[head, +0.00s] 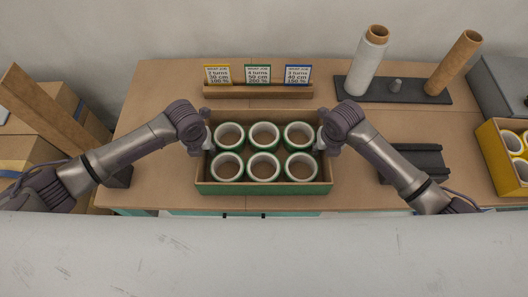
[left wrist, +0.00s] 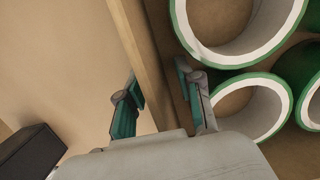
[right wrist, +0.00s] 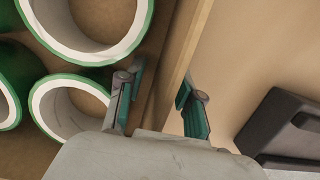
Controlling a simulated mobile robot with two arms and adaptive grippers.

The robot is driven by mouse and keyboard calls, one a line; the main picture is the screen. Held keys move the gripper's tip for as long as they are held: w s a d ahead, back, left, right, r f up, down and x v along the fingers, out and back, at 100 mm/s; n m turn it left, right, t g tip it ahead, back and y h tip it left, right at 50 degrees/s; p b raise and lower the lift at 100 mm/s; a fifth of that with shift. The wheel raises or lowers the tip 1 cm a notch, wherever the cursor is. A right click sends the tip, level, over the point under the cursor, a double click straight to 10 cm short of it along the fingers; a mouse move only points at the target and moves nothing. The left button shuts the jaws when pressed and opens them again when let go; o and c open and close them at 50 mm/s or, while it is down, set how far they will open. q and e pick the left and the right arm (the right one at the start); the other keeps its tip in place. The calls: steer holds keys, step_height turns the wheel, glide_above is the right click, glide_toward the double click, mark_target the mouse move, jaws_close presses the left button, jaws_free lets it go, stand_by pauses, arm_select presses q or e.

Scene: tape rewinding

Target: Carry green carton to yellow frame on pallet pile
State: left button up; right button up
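The green carton (head: 215,188) stands on the wooden table in the head view, near the front edge. It holds several white tape rolls with green rims (head: 263,135). My left gripper (head: 208,142) is at the carton's left wall, its open fingers on either side of that wall (left wrist: 140,45) in the left wrist view. My right gripper (head: 321,142) is at the right wall, its open fingers likewise straddling that wall (right wrist: 186,45). Small gaps seem to show between fingers and walls. I cannot clearly make out the yellow frame or pallet pile.
A rack with three cards (head: 258,92) stands behind the carton. A white roll (head: 366,65) and brown tube (head: 453,65) stand on a dark base, back right. A yellow carton (head: 497,160) is far right, a dark holder (head: 425,160) nearer. Brown boxes (head: 65,100) are left.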

arm_select(q)
jaws_close()
arm_select(e)
jaws_close()
arm_select(q)
steer(key=shift+w+r, duration=0.1)
arm_select(e)
steer(key=shift+r, duration=0.1)
